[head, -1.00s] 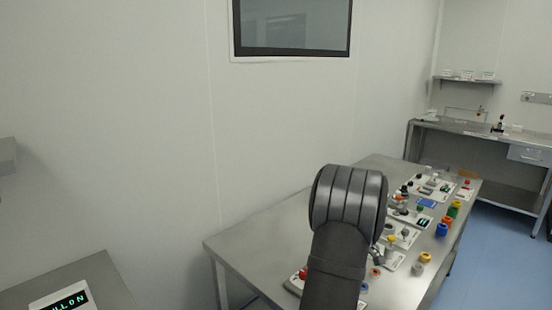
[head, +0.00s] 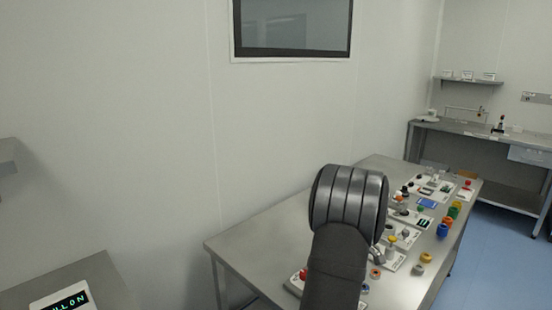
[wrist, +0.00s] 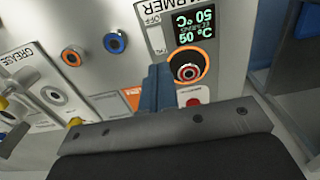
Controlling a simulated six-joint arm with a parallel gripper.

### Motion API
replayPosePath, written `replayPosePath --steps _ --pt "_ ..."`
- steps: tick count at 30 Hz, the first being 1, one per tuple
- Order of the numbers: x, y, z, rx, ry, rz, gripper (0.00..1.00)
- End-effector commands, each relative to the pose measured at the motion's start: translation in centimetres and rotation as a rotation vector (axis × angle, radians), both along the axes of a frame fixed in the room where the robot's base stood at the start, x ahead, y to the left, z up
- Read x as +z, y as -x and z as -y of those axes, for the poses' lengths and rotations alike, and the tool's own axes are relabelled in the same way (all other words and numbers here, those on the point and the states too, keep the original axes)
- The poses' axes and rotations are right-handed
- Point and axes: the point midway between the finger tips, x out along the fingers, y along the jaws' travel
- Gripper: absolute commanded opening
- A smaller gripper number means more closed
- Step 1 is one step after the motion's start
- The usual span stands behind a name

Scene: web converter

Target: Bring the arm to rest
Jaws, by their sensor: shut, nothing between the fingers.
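My gripper (wrist: 158,88) shows in the wrist view as closed blue fingers with nothing seen between them. The fingers point up the picture, over a panel and beside a black and orange round fitting (wrist: 188,66) on the warmer (wrist: 160,35). I cannot tell whether the fingertips touch anything. In the head view my dark arm stands in front of the long steel table (head: 258,243) and hides part of it; the gripper itself cannot be made out there.
The warmer's display (wrist: 194,28) reads 50 °C, upside down in the wrist view. An orange ring (wrist: 72,56) and a blue ring (wrist: 114,43) lie left of the fingers. Several devices and coloured rings crowd the table's right side. Its left end is bare.

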Motion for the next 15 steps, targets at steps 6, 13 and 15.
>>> replayPosePath --steps 6,13,15 --pt "-0.2 0.3 0.3 0.001 0.035 -0.033 0.0" --pt "4.4 -0.2 -0.2 0.001 0.032 -0.032 0.0" --pt "5.8 -0.3 -0.3 0.001 0.032 -0.032 0.0"
